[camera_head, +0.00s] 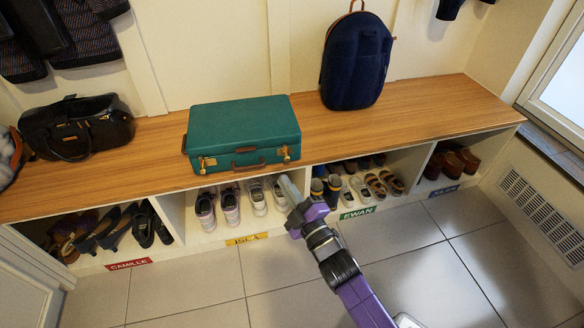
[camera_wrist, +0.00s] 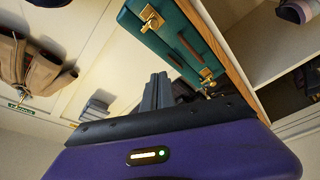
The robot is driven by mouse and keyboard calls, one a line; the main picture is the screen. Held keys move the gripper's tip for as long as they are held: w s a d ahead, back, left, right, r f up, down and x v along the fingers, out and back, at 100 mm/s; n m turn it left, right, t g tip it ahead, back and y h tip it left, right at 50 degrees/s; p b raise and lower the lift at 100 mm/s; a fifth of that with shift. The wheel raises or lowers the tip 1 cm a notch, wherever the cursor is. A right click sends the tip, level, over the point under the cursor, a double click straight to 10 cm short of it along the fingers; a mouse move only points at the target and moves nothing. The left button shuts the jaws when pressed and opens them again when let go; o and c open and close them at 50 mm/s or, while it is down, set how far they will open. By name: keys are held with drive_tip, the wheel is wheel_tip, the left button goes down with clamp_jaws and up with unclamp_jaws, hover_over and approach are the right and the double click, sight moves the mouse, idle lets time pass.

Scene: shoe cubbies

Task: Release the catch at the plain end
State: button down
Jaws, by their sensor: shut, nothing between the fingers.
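A green suitcase (camera_head: 243,125) lies flat on the wooden bench, its front with the brown handle (camera_head: 249,166) facing the room. A brass catch (camera_head: 207,162) is near the left end of that front, and another brass catch (camera_head: 285,153) is near the right end. A small brown patch shows on the left end; I see no such patch at the right end. My gripper (camera_head: 286,186) is shut and empty, just below and in front of the right catch, apparently apart from it. In the wrist view the fingers (camera_wrist: 158,84) are together, with a catch (camera_wrist: 151,19) beyond them.
The wooden bench (camera_head: 425,105) has cubbies with shoes below. A dark handbag (camera_head: 78,127) sits left of the suitcase and a navy backpack (camera_head: 356,60) right of it. A vent grille (camera_head: 540,215) is on the right wall. The tiled floor in front is clear.

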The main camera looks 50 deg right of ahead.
sight(286, 153)
drive_tip(key=f+n, duration=0.2)
drive_tip(key=n, duration=0.1)
drive_tip(key=shift+w+d+f+y, duration=0.2)
drive_tip(key=shift+d+y, duration=0.1)
drive_tip(key=shift+d, duration=0.1)
drive_tip(key=b+x, duration=0.1)
drive_tip(key=x, duration=0.9)
drive_tip(key=shift+w+d, duration=0.1)
drive_tip(key=shift+w, duration=0.1)
drive_tip(key=shift+s+d+f+p, duration=0.35)
drive_tip(key=shift+s+d+p, duration=0.05)
drive_tip(key=shift+s+d, duration=0.3)
drive_tip(key=shift+s+d+f+p, duration=0.35)
drive_tip(key=shift+s+d+p, duration=0.05)
drive_tip(key=shift+s+d, duration=0.3)
